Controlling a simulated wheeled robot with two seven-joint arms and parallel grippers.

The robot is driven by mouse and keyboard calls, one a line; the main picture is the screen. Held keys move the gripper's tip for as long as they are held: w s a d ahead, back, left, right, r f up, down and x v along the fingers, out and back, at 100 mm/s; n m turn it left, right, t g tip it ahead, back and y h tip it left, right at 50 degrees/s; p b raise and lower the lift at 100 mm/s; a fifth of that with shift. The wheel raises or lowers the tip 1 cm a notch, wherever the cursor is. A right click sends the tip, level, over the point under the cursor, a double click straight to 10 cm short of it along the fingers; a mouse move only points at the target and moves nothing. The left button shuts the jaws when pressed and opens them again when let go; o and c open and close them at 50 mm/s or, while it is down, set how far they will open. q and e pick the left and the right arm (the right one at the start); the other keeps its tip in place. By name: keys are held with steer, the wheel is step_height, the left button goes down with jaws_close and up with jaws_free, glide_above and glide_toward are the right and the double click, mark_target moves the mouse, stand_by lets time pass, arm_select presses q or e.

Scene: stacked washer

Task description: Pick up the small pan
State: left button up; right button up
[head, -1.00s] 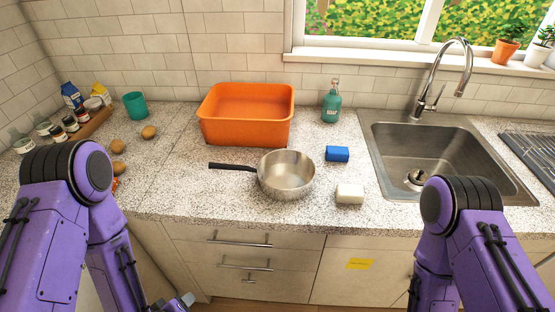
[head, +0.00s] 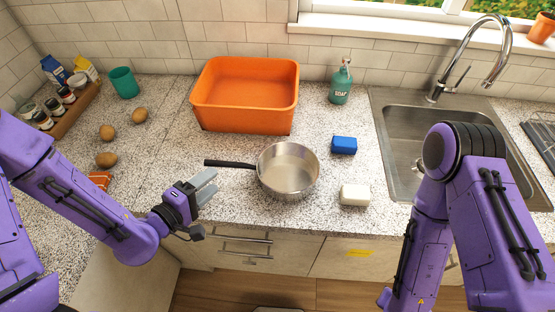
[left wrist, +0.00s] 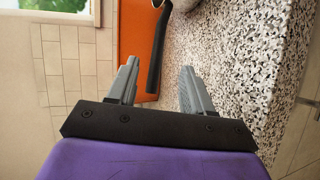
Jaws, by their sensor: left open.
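The small pan (head: 288,171) is a steel saucepan standing upright on the speckled counter. Its black handle (head: 230,163) points left. My left gripper (head: 207,186) is open and empty at the counter's front edge, just below and left of the handle's end in the head view. In the left wrist view the black handle (left wrist: 158,50) shows beyond and between the open fingers (left wrist: 160,85), apart from them. A bit of the pan's body (left wrist: 185,4) shows at the top of that view. My right arm is at the right of the head view; its gripper is not visible.
An orange tub (head: 245,97) stands behind the pan. A blue sponge (head: 344,145) and a white block (head: 355,194) lie to its right, near the sink (head: 420,130). A soap bottle (head: 340,84) stands behind. Several potatoes (head: 107,132) lie at left.

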mark_target(230, 167)
arm_select(q)
steer(key=shift+w+d+f+b, duration=0.4)
steer(key=shift+f+b, duration=0.25)
steer(key=shift+b, duration=0.3)
steer(key=shift+w+d+r+b, duration=0.3)
steer(key=shift+w+d, duration=0.3)
steer(key=shift+d, duration=0.15)
steer(key=x, duration=0.2)
steer(key=p+x, duration=0.2)
steer(key=x, duration=0.1)
steer(key=shift+w+a+r, duration=0.15)
steer(key=shift+w, duration=0.35)
steer(key=shift+w+d, duration=0.25)
jaws_close()
arm_select(e)
steer(key=shift+s+f, duration=0.45)
steer(key=shift+f, duration=0.2)
